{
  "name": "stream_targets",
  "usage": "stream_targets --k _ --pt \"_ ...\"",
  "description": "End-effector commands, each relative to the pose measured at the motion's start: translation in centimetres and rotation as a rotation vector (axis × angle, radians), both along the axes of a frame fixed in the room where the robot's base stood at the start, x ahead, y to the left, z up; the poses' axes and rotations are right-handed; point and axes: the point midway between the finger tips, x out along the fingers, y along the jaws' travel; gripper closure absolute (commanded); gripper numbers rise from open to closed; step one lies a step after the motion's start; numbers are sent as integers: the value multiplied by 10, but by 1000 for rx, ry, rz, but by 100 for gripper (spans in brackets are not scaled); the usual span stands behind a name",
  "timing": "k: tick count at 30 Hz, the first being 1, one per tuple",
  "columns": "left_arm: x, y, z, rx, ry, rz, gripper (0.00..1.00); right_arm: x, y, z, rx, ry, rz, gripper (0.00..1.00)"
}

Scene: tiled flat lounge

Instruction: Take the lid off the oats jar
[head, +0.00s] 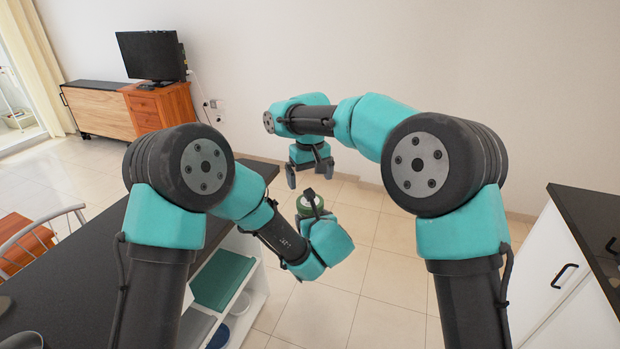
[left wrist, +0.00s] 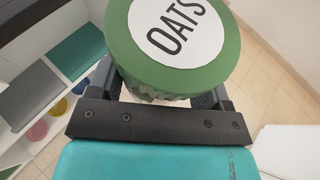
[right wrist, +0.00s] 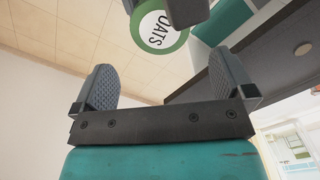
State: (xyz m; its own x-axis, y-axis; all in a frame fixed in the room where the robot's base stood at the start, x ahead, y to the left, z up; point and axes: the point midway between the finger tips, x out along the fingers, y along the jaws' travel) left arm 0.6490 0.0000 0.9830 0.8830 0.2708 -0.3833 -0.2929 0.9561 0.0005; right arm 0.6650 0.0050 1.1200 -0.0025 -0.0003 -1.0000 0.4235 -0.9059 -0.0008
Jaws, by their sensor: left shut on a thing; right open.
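The oats jar (left wrist: 155,95) has a round green lid (left wrist: 218,55) with a white OATS label, seated on top in the left wrist view. My left gripper (head: 310,206) is shut on the jar's body below the lid and holds it in the air past the dark counter's edge. The lid also shows at the top of the right wrist view (right wrist: 147,43), partly covered by a grey finger. My right gripper (head: 308,177) is open and empty, fingers pointing down, apart from the jar and just beyond it in the head view. Much of the jar body is hidden.
A dark counter (head: 95,255) lies at the left, with white shelves (head: 258,300) holding a teal box (head: 223,281) beneath it. A white cabinet with a dark top (head: 598,222) stands at the right. Tiled floor (head: 375,285) is clear between them. A chair (head: 40,235) is at far left.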

Motion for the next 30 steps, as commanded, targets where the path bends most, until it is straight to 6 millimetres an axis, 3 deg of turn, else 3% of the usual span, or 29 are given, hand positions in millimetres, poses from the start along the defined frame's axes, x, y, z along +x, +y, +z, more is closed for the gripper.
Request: stream_targets --k 8,21,30 --pt "0 0 1 -1 -1 0 94 0 0 -17 -1 2 0 0" --pt "0 0 1 0 -1 0 94 0 -1 -73 -1 0 1 0" --pt "0 0 1 -1 -1 0 94 0 0 -80 -1 0 1 0"
